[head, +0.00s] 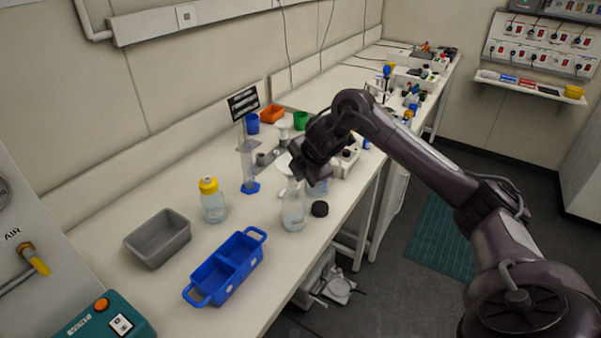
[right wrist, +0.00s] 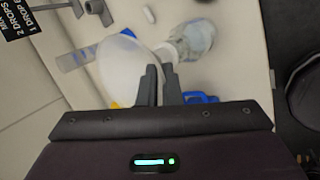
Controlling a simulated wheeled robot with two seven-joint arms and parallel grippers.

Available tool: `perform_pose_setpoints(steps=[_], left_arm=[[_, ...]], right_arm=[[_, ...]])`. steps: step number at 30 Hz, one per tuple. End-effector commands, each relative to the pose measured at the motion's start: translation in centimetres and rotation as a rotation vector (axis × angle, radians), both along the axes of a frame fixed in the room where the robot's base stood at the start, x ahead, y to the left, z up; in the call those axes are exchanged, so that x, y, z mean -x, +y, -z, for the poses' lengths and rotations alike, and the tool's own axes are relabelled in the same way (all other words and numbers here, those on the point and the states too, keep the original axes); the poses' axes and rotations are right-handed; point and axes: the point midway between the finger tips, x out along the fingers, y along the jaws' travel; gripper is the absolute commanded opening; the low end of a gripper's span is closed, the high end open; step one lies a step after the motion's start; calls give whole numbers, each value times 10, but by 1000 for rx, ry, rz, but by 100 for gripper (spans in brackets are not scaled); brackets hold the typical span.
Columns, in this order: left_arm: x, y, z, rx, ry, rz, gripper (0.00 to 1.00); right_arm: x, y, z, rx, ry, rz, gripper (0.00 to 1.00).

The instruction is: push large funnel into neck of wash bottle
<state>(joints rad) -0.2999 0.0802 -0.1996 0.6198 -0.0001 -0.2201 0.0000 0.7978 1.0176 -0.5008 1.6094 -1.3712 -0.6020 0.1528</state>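The large funnel (head: 283,165) is a white, translucent cone just above an open clear bottle (head: 294,210), taken as the wash bottle. My right gripper (head: 305,178) is beside the funnel; in the right wrist view its fingers (right wrist: 161,88) are close together on the wall of the funnel (right wrist: 115,65). The funnel's narrow end points at the neck of the bottle (right wrist: 192,40). I cannot tell whether the stem is inside the neck. The bottle stands upright near the bench's front edge. My left gripper is not in view.
A yellow-capped bottle (head: 212,202), grey tub (head: 158,240) and blue divided tray (head: 226,268) stand to the left. A measuring cylinder (head: 248,168) with a blue foot stands behind. Some bare bench lies between them.

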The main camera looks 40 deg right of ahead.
Motion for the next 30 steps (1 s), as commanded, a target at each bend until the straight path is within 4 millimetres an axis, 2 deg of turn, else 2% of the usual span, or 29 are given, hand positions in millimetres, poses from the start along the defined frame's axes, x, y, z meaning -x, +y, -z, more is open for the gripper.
perform_pose_setpoints(steps=[30], left_arm=[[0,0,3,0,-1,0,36]], right_arm=[[0,0,9,0,1,0,0]])
